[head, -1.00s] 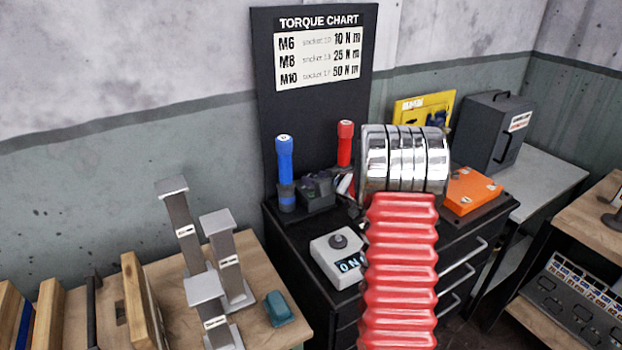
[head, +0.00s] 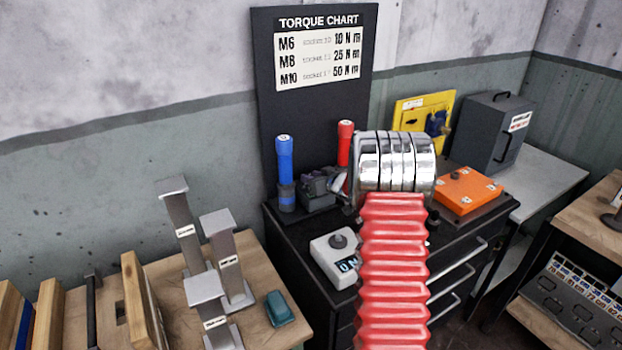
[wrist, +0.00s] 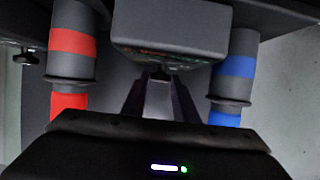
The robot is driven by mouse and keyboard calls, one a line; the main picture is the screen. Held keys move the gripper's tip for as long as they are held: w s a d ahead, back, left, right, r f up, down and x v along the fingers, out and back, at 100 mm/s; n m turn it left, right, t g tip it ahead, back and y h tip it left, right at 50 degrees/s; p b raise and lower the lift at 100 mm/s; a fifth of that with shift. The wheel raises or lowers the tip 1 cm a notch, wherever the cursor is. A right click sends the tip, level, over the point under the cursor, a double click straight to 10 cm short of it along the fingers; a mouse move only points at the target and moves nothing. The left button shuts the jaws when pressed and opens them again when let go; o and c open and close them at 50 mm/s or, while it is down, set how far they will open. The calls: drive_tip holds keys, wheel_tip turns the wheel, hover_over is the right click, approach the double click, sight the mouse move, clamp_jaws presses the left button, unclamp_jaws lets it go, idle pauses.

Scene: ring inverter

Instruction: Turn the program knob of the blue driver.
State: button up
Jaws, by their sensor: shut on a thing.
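The blue driver (head: 285,172) stands upright on the black cabinet, left of the red driver (head: 345,150). In the wrist view the picture is inverted: the blue driver (wrist: 233,75) is at right, the red driver (wrist: 72,55) at left, with a grey box (wrist: 170,35) between them. My gripper (wrist: 160,80) reaches between the drivers towards this box. Its dark fingers are shut on a small dark knob (wrist: 160,75) at the box's edge; the contact is hard to see. In the head view, my red bellows arm and chrome wrist hide part of this area.
A grey tester with a knob and display (head: 337,257) sits on the cabinet in front of the drivers, close to my arm. An orange block (head: 467,190) and a yellow panel (head: 423,112) are to the right. Grey posts (head: 230,260) stand on the wooden table at left.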

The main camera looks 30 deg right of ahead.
drive_tip(key=shift+c, duration=1.4)
drive_tip(key=shift+a, duration=0.15)
drive_tip(key=shift+d+r, duration=0.1)
drive_tip(key=shift+d, duration=0.1)
drive_tip(key=shift+d+n+y, duration=0.25)
drive_tip(key=shift+n+y, duration=0.45)
drive_tip(key=shift+y, duration=0.2)
drive_tip(key=shift+w+d+n+g+y, duration=0.1)
drive_tip(key=shift+d+n+g+y, duration=0.1)
drive_tip(key=shift+n+y, duration=0.6)
drive_tip(key=shift+d+n+g+y, duration=0.1)
drive_tip(key=shift+n+g+y, duration=0.1)
drive_tip(key=shift+n+y, duration=0.55)
drive_tip(key=shift+w+d+n+g+y, duration=0.1)
drive_tip(key=shift+d+n+g+y, duration=0.1)
drive_tip(key=shift+n+y, duration=0.6)
drive_tip(key=shift+y, duration=0.35)
